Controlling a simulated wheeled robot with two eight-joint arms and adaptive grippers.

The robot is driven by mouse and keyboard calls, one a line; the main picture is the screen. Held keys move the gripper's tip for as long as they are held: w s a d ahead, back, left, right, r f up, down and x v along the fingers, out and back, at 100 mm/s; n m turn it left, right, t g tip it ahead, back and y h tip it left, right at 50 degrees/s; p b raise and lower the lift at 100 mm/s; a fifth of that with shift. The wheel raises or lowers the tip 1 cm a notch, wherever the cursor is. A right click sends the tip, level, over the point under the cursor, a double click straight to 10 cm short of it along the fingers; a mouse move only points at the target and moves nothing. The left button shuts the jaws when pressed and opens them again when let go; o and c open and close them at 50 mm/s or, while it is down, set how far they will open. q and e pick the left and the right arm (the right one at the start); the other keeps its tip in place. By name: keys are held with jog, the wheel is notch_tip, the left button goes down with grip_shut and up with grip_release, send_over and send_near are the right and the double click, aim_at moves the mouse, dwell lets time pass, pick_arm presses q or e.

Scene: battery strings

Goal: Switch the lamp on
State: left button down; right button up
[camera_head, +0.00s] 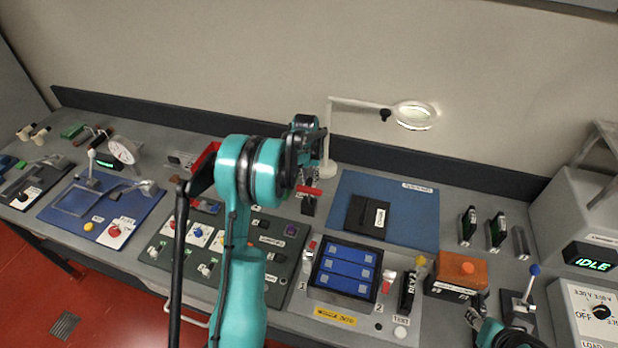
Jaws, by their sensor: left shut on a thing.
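The lamp is a white jointed arm with a ring-shaped magnifier head (415,115), standing at the back of the bench. Its ring looks pale and bright, but I cannot tell for sure that it is lit. My left gripper (308,180) is in front of the lamp's post, pointing down and shut on a small red lever (308,190). A small dark box lies just below the lever, partly hidden by the fingers. Of my right arm, only a teal and black part shows at the bottom right edge; its fingers cannot be made out.
A blue mat (405,215) with a black case (367,215) lies right of the lamp base. In front are a blue-celled battery tray (346,270) and an orange box (460,268). A green panel (170,262) is partly behind my left arm. An IDLE display (592,262) is at right.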

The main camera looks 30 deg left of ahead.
aim_at(309, 184)
pick_arm(q)
jog(key=shift+w+g, duration=0.1)
jog(key=shift+g, duration=0.2)
jog(key=c, duration=1.4)
grip_release()
jog(key=shift+o, duration=0.2)
jog(key=shift+r, duration=0.1)
notch_tip(309, 184, up, 12)
jog(key=s, duration=0.1)
jog(key=shift+s+d, duration=0.1)
jog(key=shift+d, duration=0.1)
